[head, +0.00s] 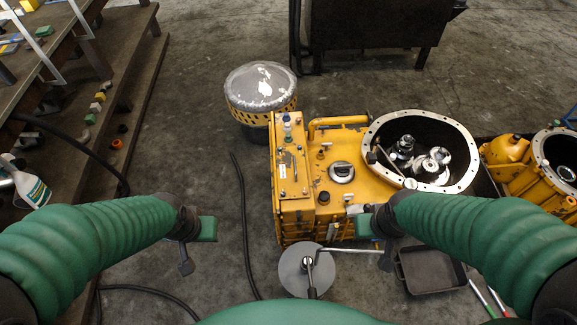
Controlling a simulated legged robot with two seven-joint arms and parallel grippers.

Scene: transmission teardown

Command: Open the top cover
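The yellow transmission housing (330,140) stands on the floor right of centre. Its top has a long yellow plate (293,172) with small fittings at the left and a round silver cap (341,172) near the middle. I cannot tell which part is the top cover. A large open ring flange (467,140) at the housing's right shows metal gears inside. My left gripper (187,262) hangs over bare floor left of the housing, apart from it. My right gripper (386,260) is near the housing's front edge. Both point down, and their finger gaps do not show clearly.
A grey disc (306,270) with a metal handle stands in front of the housing. A black tray (430,270) lies at the front right. A second yellow housing (517,165) is at the right. A grey-topped drum (260,88) stands behind. Wooden steps (120,90) are at left; cables cross the floor.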

